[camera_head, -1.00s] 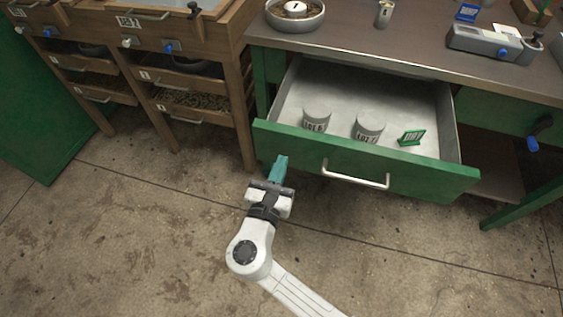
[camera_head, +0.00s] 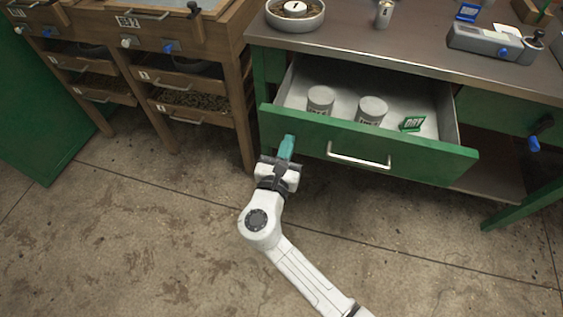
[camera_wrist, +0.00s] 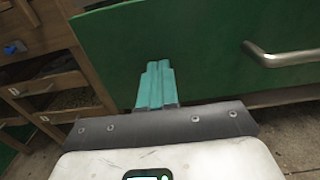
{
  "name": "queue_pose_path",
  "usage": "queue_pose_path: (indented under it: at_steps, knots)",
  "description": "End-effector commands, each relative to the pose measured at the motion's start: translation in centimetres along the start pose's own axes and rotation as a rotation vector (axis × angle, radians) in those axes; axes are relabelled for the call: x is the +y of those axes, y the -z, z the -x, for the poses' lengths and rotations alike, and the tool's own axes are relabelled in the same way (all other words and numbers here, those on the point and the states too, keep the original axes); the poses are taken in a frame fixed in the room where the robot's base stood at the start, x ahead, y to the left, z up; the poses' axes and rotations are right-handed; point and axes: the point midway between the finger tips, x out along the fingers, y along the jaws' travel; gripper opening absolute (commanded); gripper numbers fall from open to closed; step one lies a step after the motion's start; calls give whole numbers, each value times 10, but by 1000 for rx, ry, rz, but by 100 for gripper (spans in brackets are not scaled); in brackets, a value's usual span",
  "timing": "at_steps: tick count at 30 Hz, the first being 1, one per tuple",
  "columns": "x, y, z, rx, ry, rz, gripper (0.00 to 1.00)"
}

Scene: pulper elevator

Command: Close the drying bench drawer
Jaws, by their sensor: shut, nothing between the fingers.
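The green drawer (camera_head: 415,158) of the bench is partly open, its front standing out from the bench. Its silver bar handle (camera_head: 358,160) also shows at the right of the wrist view (camera_wrist: 285,58). My gripper (camera_head: 287,142) is at the left part of the drawer front, left of the handle. Its teal fingers (camera_wrist: 156,80) are shut with nothing between them. The tips lie against or very close to the green panel; I cannot tell exact contact.
The metal benchtop (camera_head: 400,45) holds a round bowl (camera_head: 295,14), a small canister (camera_head: 384,13) and a grey device (camera_head: 484,41). A wooden rack (camera_head: 190,80) with trays stands left of the drawer. The concrete floor (camera_head: 130,240) in front is clear.

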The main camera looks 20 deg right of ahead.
Motion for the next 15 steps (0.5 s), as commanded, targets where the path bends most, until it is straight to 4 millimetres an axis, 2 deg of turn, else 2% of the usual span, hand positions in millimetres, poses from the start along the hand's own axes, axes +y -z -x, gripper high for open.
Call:
queue_pose_path:
  at_steps: [1, 15]
  knots:
    - [-2, 1, -15, -1, 7, -1, 0]
    - [-2, 4, -146, -3, 6, -3, 0]
